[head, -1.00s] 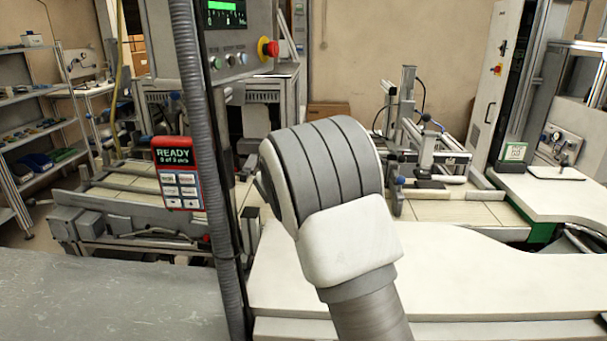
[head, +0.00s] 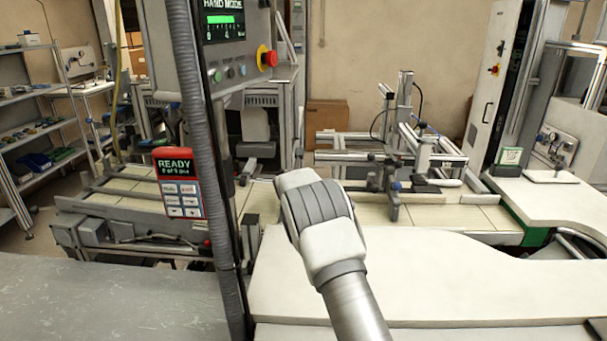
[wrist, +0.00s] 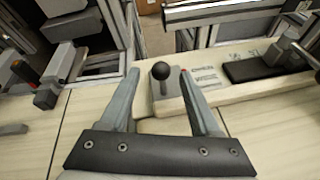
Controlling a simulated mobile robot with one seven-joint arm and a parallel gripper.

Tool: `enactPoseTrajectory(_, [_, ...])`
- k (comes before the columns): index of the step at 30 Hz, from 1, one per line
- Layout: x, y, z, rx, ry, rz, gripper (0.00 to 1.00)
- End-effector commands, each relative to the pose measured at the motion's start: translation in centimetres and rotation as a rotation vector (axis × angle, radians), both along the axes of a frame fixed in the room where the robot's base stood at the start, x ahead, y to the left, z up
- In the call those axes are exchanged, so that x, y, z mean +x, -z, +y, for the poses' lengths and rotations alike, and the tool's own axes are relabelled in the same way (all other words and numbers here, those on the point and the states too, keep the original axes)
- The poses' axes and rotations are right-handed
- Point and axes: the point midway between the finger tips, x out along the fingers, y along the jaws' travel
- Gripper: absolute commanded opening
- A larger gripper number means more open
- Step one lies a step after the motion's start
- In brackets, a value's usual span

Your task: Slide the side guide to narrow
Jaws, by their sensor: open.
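In the wrist view my gripper (wrist: 158,73) is open, with one finger on each side of a black ball knob (wrist: 160,71). The knob stands on a short stem on a grey block (wrist: 170,88). I take this to be the side guide's handle. The block sits at a pale rail with small printed markings (wrist: 204,72), too blurred to read. The knob looks apart from both fingers; whether it is level with the tips I cannot tell. In the head view my arm hides the gripper and the knob.
A grey metal frame (head: 400,157) stands over the tiled conveyor on the right. A control panel (head: 228,55) with a red button hangs at upper left, beside a red READY device (head: 180,183). A white counter (head: 440,275) lies in front. An orange-tipped lever (wrist: 22,70) is at left.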

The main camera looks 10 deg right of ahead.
Motion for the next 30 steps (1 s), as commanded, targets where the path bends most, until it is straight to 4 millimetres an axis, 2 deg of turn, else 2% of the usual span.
enactPoseTrajectory(7, [1.3, 0.6, -0.6, 0.001, 0.001, 0.0, 0.64])
enactPoseTrajectory(19, [1.5, 0.7, -0.6, 0.001, 0.001, 0.0, 0.62])
enactPoseTrajectory(27, [1.5, 0.7, -0.6, 0.001, 0.001, 0.0, 0.13])
enactPoseTrajectory(29, [1.5, 0.7, -0.6, 0.001, 0.001, 0.0, 0.02])
enactPoseTrajectory(30, [1.5, 0.7, -0.6, 0.001, 0.001, 0.0, 0.0])
